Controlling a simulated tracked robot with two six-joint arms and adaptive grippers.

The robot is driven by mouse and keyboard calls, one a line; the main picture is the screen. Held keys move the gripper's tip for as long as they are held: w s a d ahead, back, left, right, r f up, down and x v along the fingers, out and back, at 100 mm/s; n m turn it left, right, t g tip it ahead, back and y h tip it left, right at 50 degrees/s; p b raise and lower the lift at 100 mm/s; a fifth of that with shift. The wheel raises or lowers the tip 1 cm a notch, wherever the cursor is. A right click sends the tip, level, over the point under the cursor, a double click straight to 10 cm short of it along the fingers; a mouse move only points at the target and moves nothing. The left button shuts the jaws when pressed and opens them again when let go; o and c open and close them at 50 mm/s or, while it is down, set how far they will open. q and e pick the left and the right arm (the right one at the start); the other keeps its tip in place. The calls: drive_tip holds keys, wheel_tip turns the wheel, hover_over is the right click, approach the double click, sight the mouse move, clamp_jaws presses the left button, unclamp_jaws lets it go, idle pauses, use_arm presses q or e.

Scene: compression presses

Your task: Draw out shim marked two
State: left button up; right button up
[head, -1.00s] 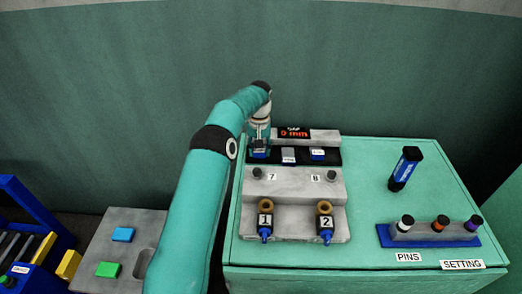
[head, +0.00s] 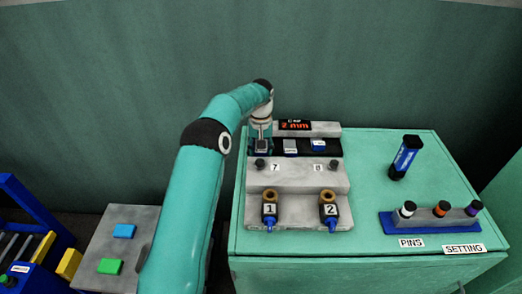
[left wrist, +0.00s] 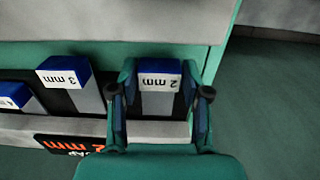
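The shim marked 2 mm (left wrist: 160,80), with a blue end and a white label, stands at the left end of the black rack (head: 330,149); it also shows in the head view (head: 261,146). My left gripper (left wrist: 159,74) has one finger on each side of it, with the tips close against its sides; it is also at the rack in the head view (head: 261,141). Whether the shim is lifted is hard to tell. A shim marked 3 mm (left wrist: 66,76) stands beside it, with another shim (left wrist: 16,97) further along. My right gripper is not in view.
The red display (head: 295,126) behind the rack reads 2 mm. Two fittings labelled 1 (head: 270,209) and 2 (head: 329,209) stand in front. The tabletop between is clear.

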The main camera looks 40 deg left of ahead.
sight(262, 151)
use_arm(q)
drive_tip(key=shift+o, duration=1.2)
drive_tip(key=shift+s, duration=0.1)
drive_tip(key=shift+o, duration=0.6)
drive_tip(key=shift+d, duration=0.1)
wheel_tip(262, 151, up, 12)
drive_tip(key=shift+f, duration=0.15)
